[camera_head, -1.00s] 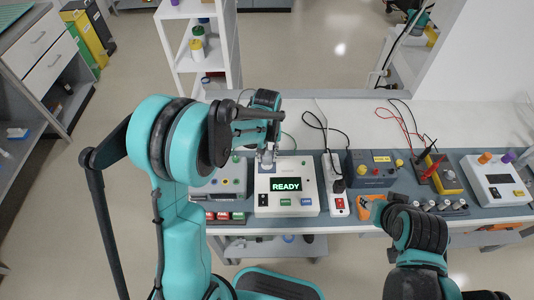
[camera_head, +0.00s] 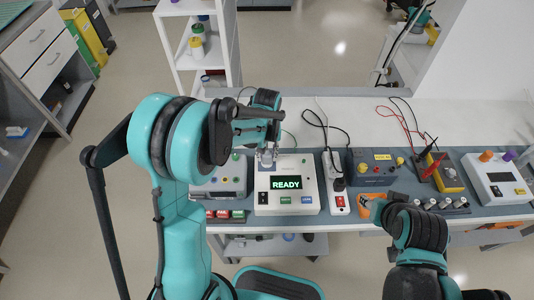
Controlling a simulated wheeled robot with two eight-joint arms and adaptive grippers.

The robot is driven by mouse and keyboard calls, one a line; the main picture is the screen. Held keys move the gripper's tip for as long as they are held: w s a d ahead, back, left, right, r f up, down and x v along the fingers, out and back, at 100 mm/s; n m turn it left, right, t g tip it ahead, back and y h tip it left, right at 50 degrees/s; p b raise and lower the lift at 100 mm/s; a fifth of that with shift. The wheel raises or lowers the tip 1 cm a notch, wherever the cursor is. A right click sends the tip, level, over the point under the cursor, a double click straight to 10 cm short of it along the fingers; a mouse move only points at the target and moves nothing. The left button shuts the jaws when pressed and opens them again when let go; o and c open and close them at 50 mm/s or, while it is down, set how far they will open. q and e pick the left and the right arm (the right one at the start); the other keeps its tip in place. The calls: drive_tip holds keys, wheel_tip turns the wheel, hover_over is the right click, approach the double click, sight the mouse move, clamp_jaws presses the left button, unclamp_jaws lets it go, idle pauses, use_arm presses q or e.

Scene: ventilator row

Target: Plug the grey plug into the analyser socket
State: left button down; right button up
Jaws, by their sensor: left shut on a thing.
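The analyser (camera_head: 286,205) is a white box with a dark screen reading READY in green, standing on the bench mat. My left gripper (camera_head: 267,156) is over the analyser's back left corner, pointing down. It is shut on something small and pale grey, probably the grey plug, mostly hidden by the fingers. The socket is hidden beneath or behind the gripper, so I cannot tell whether the plug touches it or is in it. My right gripper (camera_head: 376,207) is low at the bench's front edge, beside an orange thing (camera_head: 364,208); its fingers are not clear.
A white power strip (camera_head: 338,188) stands right of the analyser, with a grey-blue box (camera_head: 373,168) beyond it. A grey device (camera_head: 231,183) stands close on the left. Black and red cables lie behind. The white bench top (camera_head: 365,127) has free room at the back.

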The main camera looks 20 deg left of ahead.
use_arm(q)
drive_tip(key=shift+f+b, duration=0.5)
drive_tip(key=shift+f, duration=0.2)
idle(0.4)
drive_tip(key=c, duration=1.1)
unclamp_jaws()
drive_tip(key=shift+o, duration=0.2)
wheel_tip(320, 180, up, 12)
drive_tip(key=shift+r, duration=0.1)
drive_tip(key=s+a+r+m+t, duration=0.1)
drive_tip(key=s+t, duration=0.2)
drive_tip(key=s, duration=0.5)
drive_tip(key=s+a+r+m+t, duration=0.1)
drive_tip(key=s+t, duration=0.3)
drive_tip(key=s, duration=0.5)
drive_tip(key=shift+a+r+m, duration=0.3)
drive_tip(key=shift+a+m, duration=0.1)
drive_tip(key=shift+m, duration=0.2)
